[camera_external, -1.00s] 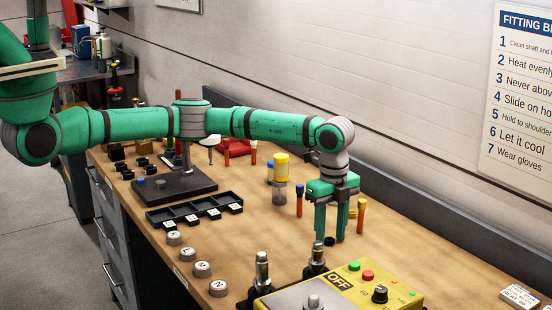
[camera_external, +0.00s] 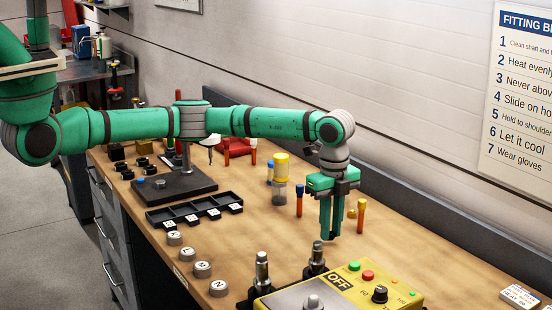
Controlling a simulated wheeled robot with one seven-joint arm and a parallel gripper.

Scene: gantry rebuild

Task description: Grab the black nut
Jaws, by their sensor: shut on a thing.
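My gripper (camera_external: 328,236) points straight down at the wooden bench, between the blue-and-orange peg and the yellow control box. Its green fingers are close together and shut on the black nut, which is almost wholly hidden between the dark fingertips. The fingertips are at or very near the bench top; I cannot tell if the nut still touches it.
A yellow control box (camera_external: 345,285) and two upright metal posts (camera_external: 262,270) stand in front. A black compartment tray (camera_external: 185,216) lies left.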

